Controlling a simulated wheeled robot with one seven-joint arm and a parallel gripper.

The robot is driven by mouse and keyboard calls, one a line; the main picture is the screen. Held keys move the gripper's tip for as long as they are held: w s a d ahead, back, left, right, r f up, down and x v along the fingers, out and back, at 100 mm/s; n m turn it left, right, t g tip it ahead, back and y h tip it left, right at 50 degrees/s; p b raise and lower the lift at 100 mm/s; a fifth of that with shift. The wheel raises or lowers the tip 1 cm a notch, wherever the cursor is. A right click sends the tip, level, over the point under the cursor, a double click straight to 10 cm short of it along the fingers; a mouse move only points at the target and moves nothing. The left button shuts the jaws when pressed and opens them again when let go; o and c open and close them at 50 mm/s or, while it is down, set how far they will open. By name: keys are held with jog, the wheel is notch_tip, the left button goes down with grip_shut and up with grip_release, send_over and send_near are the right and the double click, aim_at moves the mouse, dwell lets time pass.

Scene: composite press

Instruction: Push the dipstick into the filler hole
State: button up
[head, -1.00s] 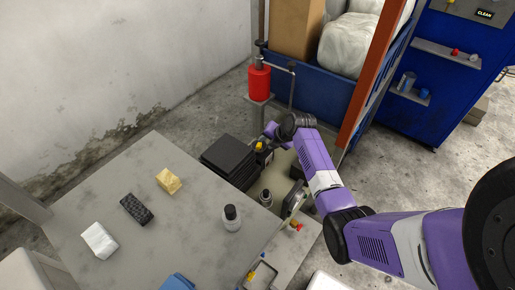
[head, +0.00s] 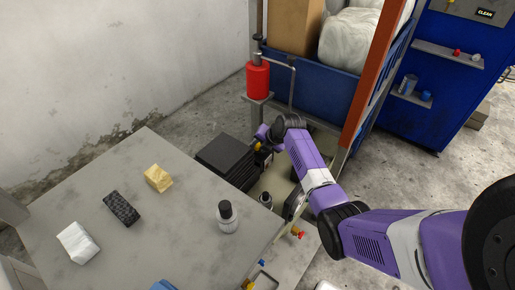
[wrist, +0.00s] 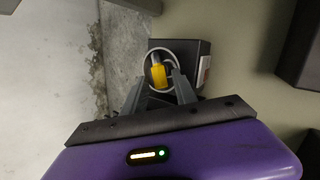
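The dipstick's yellow handle (wrist: 158,74) shows in the wrist view between my fingertips, with a pale ring around it. It is a small yellow spot (head: 258,147) in the head view, beside the dark finned machine (head: 228,160). My gripper (wrist: 161,78) points at the handle. Its two grey fingers stand apart on either side of it, and I see no clear contact. In the head view the gripper (head: 263,136) is partly covered by my purple wrist. The filler hole and the dipstick's lower part are hidden. A dark box (wrist: 198,60) lies just behind the handle.
A red can (head: 258,79) stands on a post close behind the gripper. The grey table (head: 180,225) at the front left carries a dark-capped bottle (head: 227,217), a yellow block and a black block. An orange upright (head: 372,75) and blue bin (head: 325,95) stand behind the arm.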

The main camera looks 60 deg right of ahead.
grip_shut()
jog(key=shift+r+p, duration=0.4)
jog(key=shift+r, duration=0.15)
dwell(0.6)
jog(key=shift+r+p, duration=1.8)
jog(key=shift+r, duration=0.6)
